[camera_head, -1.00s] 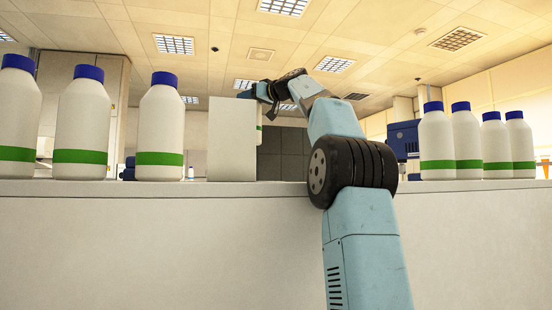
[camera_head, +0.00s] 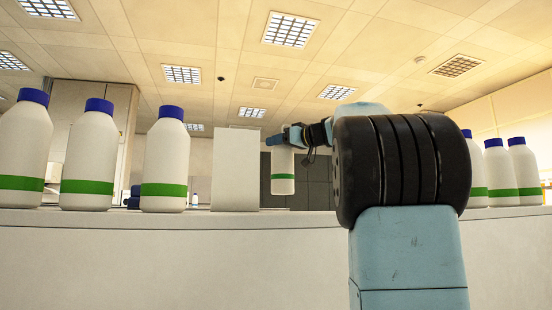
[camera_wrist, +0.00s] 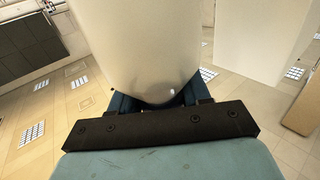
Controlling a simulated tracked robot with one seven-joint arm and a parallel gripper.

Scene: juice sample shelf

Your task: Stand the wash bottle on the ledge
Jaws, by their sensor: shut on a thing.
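The wash bottle (camera_head: 283,172) is white with a green band and hangs upright in the head view, just right of a white block. My gripper (camera_head: 286,138) is shut on it near its top; the fingers partly cover that top. Its base shows slightly above the front edge of the ledge (camera_head: 180,250); from this low view I cannot tell whether it touches. In the wrist view the bottle's white body (camera_wrist: 160,45) fills the middle, between the dark fingers (camera_wrist: 160,103).
Several similar blue-capped bottles (camera_head: 166,165) stand left of the white block (camera_head: 236,172). More bottles (camera_head: 500,172) stand at the right, partly behind my arm. The white block also shows at the right in the wrist view (camera_wrist: 262,40).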

